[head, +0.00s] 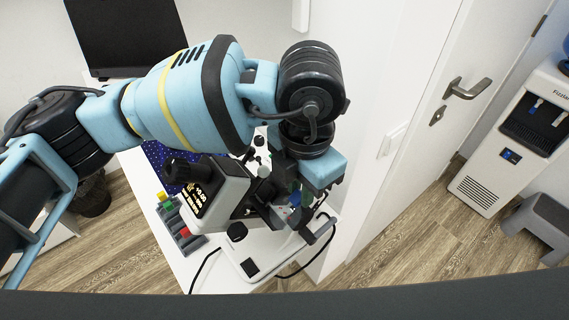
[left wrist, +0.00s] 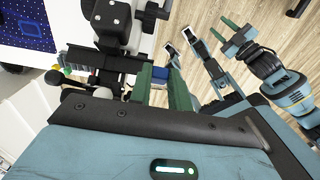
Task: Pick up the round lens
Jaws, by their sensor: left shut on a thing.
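My left gripper (head: 300,203) is low over the white table's right part, just right of the white instrument. Its green fingers show in the left wrist view (left wrist: 163,88), shut on a small blue thing (left wrist: 160,72). The fingers hide much of it, and I cannot tell whether it is the round lens. No other round lens shows clearly. My right gripper (left wrist: 232,38) shows at the upper right of the left wrist view, its two green fingers apart and empty.
The white instrument (head: 217,192) with a lit display stands close beside my left gripper. A grey rack (head: 183,238) with yellow, green and red pieces lies left of it. A blue dotted mat (head: 157,153) is behind. Black cables run along the table (head: 215,275).

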